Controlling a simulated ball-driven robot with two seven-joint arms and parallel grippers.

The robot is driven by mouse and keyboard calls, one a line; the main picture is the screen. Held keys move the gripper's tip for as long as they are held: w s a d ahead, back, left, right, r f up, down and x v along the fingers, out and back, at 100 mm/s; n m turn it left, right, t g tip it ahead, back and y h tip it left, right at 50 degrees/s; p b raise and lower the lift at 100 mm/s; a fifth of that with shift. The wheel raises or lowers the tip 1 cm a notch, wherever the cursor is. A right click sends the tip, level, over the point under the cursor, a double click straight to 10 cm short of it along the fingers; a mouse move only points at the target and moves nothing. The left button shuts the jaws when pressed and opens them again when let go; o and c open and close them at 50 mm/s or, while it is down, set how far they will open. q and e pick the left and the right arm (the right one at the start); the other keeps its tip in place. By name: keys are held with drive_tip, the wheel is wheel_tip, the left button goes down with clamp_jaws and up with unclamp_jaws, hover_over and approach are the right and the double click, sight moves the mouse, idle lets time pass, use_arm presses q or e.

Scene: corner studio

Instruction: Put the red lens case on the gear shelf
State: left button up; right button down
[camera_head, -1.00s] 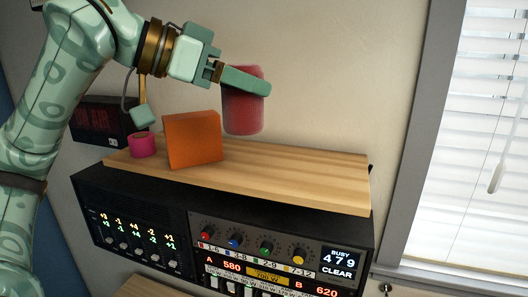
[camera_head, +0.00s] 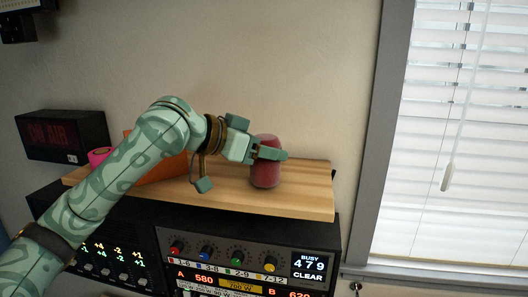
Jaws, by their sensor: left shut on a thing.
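The red lens case (camera_head: 265,174), a dark red rounded cylinder, is upright at the wooden gear shelf (camera_head: 306,203), right of the shelf's middle. Its base appears to be at the board's surface; I cannot tell for sure whether it touches. My left gripper (camera_head: 268,153) comes in from the left and is shut on the upper part of the case, with a finger across its front. The back of the case and the other finger are partly hidden. My right gripper is not in view.
An orange block (camera_head: 165,170) stands on the shelf, partly behind my left arm, with a pink object (camera_head: 99,156) at its left. Black audio equipment (camera_head: 240,254) is under the shelf. An on-air sign (camera_head: 62,137) is at left. Shelf right of the case is clear.

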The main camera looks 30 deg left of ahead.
use_arm(q)
drive_tip(key=shift+w+f, duration=0.1)
drive_tip(key=shift+f, duration=0.45)
drive_tip(key=o, duration=1.2)
drive_tip(key=shift+f, duration=0.15)
drive_tip(key=shift+r, duration=0.2)
drive_tip(key=b+v, duration=0.3)
drive_tip(key=v, duration=0.9)
drive_tip(key=shift+f, duration=0.1)
